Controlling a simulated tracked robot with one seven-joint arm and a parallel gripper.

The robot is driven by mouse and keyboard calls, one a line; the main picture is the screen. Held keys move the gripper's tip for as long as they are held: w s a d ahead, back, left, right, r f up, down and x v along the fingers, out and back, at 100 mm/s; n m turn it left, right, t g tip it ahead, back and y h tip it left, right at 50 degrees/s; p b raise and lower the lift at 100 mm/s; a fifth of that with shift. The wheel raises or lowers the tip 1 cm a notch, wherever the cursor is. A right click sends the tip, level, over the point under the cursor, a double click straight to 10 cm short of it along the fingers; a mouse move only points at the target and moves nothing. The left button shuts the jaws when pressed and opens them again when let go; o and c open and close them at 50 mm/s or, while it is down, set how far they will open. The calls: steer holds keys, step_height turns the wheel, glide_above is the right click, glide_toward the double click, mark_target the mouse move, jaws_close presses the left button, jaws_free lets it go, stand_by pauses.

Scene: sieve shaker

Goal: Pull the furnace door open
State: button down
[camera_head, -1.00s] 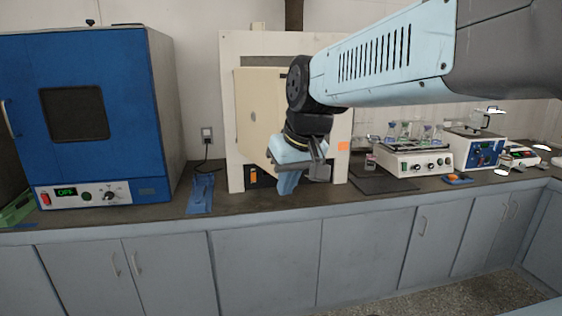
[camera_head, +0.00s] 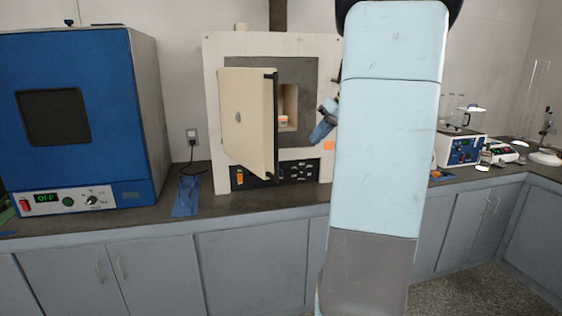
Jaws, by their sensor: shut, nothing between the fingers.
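The furnace (camera_head: 212,110) is a pale cream box with a grey front, standing on the bench left of the middle. Its cream door (camera_head: 247,120) is swung out to the left, hinged on its left side, with the dark free edge facing me. The chamber (camera_head: 291,98) is partly exposed behind it, and a small white and orange container (camera_head: 283,120) stands inside. My gripper (camera_head: 321,132) is shut and empty, right of the door and the chamber opening, apart from the door. My arm hides part of the gripper and the furnace's right side.
A blue oven (camera_head: 145,110) stands at the left, with a blue tool (camera_head: 187,195) on the bench between it and the furnace. At the right are a blue-fronted device (camera_head: 462,150) and a stand (camera_head: 545,155). Bench in front of the furnace is clear.

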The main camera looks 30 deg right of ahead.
steer(key=w+a+f, duration=0.4)
steer(key=a+f, duration=0.3)
steer(key=f, duration=0.1)
steer(key=shift+w+a, duration=0.35)
steer(key=shift+w, duration=0.05)
steer(key=shift+a, duration=0.25)
